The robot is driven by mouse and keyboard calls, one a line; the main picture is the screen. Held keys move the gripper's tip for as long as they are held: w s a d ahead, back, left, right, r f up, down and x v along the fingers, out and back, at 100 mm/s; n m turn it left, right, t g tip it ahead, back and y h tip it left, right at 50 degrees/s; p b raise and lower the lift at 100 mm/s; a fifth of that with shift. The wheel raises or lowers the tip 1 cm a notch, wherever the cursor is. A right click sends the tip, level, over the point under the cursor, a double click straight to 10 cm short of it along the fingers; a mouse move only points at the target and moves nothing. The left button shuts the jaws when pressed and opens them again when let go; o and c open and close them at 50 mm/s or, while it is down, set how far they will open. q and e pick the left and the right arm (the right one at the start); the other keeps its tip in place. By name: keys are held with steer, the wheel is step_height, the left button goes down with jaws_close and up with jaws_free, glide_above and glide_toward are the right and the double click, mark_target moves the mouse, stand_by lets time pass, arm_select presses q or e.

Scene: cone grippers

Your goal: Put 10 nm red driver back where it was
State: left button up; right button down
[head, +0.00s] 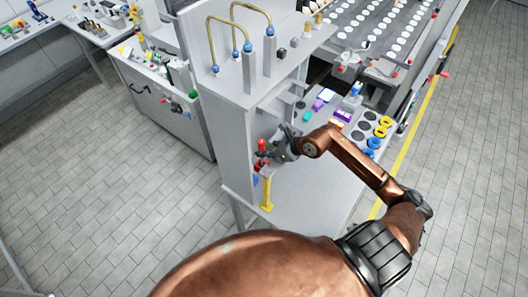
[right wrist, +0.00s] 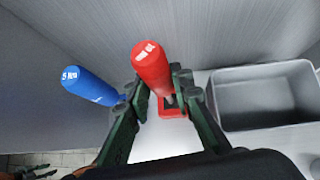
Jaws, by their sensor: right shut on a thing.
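The red driver (right wrist: 152,66) stands nearly upright in the right wrist view, with a white label on its end that I cannot read clearly. My right gripper (right wrist: 158,94) is shut on it, with a dark finger on each side. A red holder (right wrist: 173,109) shows just behind and below the driver; I cannot tell whether the driver's shaft sits in it. The red driver (head: 262,146) also shows in the head view, at the left end of my right gripper (head: 270,153). My left gripper is not in view.
A blue driver (right wrist: 88,86) marked 5 Nm is close to the left finger. A grey bin (right wrist: 268,98) stands to the right. In the head view, a yellow post (head: 267,192) stands below the gripper, and a grey cabinet (head: 228,135) is to the left.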

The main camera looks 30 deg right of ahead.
steer(key=shift+f, duration=0.7)
steer(key=c, duration=2.1)
jaws_free()
steer(key=shift+f, duration=0.15)
steer(key=o, duration=0.4)
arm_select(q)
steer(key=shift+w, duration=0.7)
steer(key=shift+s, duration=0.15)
